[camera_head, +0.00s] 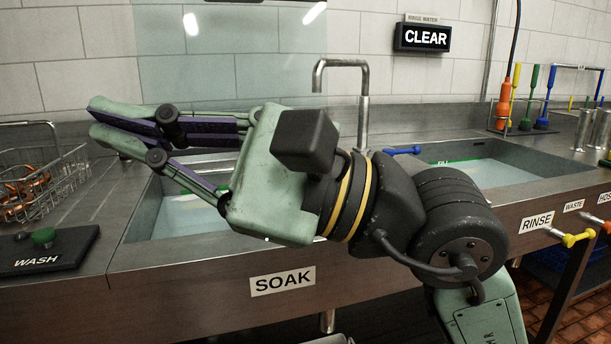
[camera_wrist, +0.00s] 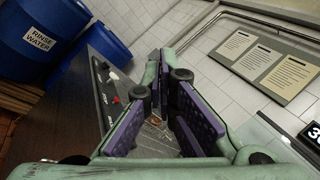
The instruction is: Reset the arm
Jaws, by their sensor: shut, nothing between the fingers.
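My gripper (camera_head: 100,119) is pale green with purple finger pads. It points left in the head view, held above the SOAK basin (camera_head: 196,222) of the steel sink. Its fingers are shut with nothing between them, and it touches nothing that I can see. In the wrist view my gripper (camera_wrist: 164,62) reaches forward, its fingertips close together in front of the tiled wall. My arm hides part of the sink's middle.
A wire basket (camera_head: 75,170) with copper-coloured parts and the WASH button (camera_head: 43,237) stand at the left. A tap (camera_head: 363,105) rises behind my gripper. The RINSE basin (camera_head: 490,172) and yellow valve handle (camera_head: 578,237) are at right. Blue barrels (camera_wrist: 37,55) show in the wrist view.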

